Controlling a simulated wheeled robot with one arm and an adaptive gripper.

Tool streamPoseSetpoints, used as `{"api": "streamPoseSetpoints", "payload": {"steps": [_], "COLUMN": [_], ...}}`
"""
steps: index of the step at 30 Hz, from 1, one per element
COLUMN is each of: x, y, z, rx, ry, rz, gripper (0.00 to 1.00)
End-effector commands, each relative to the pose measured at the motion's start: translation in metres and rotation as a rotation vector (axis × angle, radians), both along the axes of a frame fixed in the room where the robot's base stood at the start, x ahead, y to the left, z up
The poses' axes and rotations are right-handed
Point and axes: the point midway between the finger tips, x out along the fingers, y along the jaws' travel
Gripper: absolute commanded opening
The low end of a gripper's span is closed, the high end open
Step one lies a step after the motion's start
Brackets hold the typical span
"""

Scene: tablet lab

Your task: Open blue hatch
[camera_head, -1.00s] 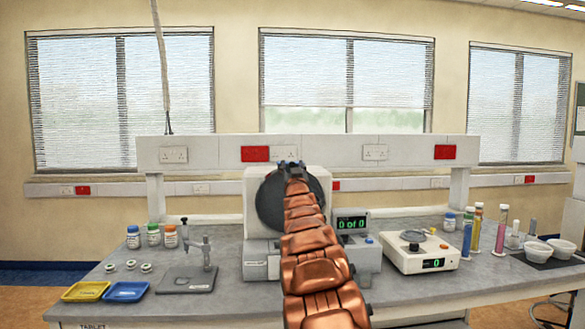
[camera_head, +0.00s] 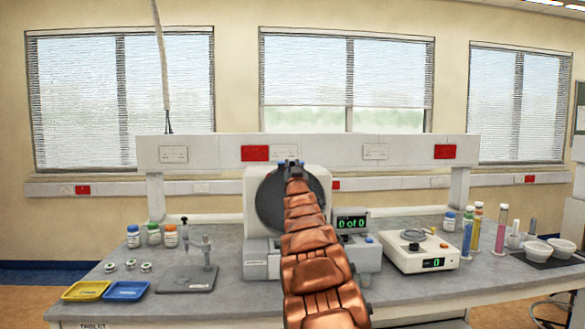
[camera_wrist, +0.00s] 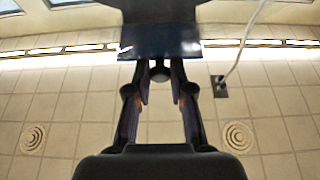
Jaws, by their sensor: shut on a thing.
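In the wrist view a dark blue panel (camera_wrist: 160,42), which looks like the blue hatch, lies across the fingertips. A small dark knob-like part (camera_wrist: 160,74) sits between the fingers just below its edge. My gripper (camera_wrist: 159,68) is shut on this part, with a finger on each side. In the head view my gripper (camera_head: 289,163) is at the top of a white machine (camera_head: 251,228) with a dark round disc (camera_head: 266,203). My copper arm covers the machine's middle, and the hatch cannot be made out clearly there.
A display reading "0 of 0" (camera_head: 351,224) and a balance (camera_head: 412,254) stand right of the machine, with tubes and bowls beyond. Left are a small stand (camera_head: 187,278), bottles, a yellow tray (camera_head: 87,290) and a blue tray (camera_head: 126,291). A white shelf (camera_head: 215,153) runs behind.

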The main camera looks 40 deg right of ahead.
Motion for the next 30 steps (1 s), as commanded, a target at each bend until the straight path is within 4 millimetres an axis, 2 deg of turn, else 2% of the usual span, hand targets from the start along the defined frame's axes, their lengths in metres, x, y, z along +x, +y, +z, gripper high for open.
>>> {"api": "streamPoseSetpoints", "payload": {"steps": [8, 22, 30], "x": [-0.003, -0.037, -0.043], "y": [0.002, 0.028, 0.031], "z": [0.0, 0.0, 0.001], "rx": [0.0, -0.002, 0.0], "ry": [0.0, -0.003, -0.002], "rz": [-0.001, -0.001, -0.001], "gripper": [0.0, 0.0, 0.0]}}
